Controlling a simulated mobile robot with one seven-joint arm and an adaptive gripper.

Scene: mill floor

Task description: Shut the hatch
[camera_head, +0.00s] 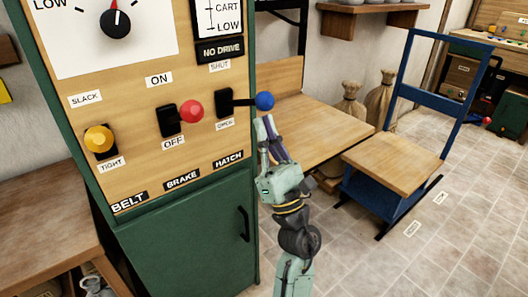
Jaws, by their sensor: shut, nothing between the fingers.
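The hatch lever has a blue knob (264,101) on a dark arm that sticks out from a black slot plate (224,104). A SHUT label (219,66) is above the plate, an OPEN label (225,124) below it, and a HATCH label (228,160) lower down. The lever looks roughly level; its exact setting is hard to tell from this angle. My gripper (266,126) points up just below the blue knob, with its fingers shut and empty. Whether a fingertip touches the knob I cannot tell. The hatch itself cannot be made out.
A red brake knob (191,111) and a yellow belt knob (98,139) are left of the hatch lever. A green cabinet door (190,240) is below the panel. A wooden bench (318,125) and a blue-framed cart (392,163) stand to the right. Tiled floor is clear at the lower right.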

